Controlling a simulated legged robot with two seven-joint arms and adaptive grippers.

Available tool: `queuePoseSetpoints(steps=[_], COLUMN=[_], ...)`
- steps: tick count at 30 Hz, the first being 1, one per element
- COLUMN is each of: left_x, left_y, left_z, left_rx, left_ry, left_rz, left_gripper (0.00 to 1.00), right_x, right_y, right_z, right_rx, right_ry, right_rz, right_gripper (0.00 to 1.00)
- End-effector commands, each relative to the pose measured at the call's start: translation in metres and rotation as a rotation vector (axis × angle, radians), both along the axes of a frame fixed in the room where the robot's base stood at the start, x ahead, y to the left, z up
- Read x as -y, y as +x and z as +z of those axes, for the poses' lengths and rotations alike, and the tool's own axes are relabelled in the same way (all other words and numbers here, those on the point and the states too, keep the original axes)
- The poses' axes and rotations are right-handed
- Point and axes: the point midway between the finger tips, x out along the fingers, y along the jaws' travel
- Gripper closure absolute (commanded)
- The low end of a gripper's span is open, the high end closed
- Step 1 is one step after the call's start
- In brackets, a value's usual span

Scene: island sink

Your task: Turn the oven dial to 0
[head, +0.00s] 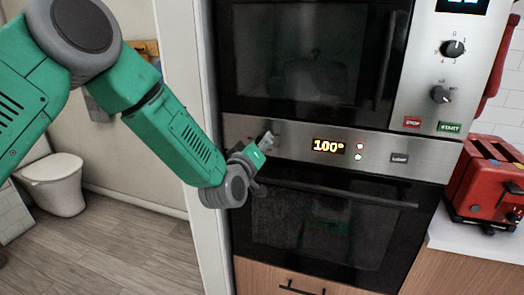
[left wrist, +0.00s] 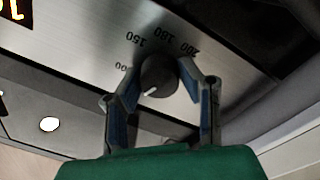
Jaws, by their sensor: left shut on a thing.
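The oven (head: 330,225) is built in below another appliance, and its steel panel display (head: 328,146) reads 100°. The dark oven dial (left wrist: 158,76) shows in the left wrist view, with numbers such as 150, 180 and 200 printed around it upside down. A white mark on the dial points to the lower left of that view. My left gripper (head: 262,147) is at the left part of the panel. In the left wrist view its fingers (left wrist: 160,80) are closed around the dial, one on each side. In the head view the gripper hides the dial. My right gripper is out of view.
The upper appliance (head: 300,55) has two knobs (head: 452,48) and red and green buttons at its right. The oven door handle (head: 345,192) runs just below the panel. A red toaster (head: 488,180) stands on the counter at the right. A white door frame (head: 188,100) is close at the left.

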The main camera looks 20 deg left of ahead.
Motion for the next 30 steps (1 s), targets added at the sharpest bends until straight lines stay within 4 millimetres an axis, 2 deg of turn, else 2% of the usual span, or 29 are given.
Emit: queuePoseSetpoints(steps=[3, 15, 30], left_x=[-0.002, -0.001, -0.001], left_y=[0.000, 0.000, 0.000], left_z=[-0.003, -0.003, -0.002], left_rx=[-0.003, -0.013, -0.017], left_ry=[-0.106, -0.356, -0.430], left_rz=[0.004, 0.002, 0.002], left_gripper=[0.97, 0.97, 0.97], right_x=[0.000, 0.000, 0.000], right_y=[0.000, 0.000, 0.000], right_z=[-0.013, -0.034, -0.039], right_rx=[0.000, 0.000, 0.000], right_ry=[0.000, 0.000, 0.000], right_rz=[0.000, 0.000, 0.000], right_gripper=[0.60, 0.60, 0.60])
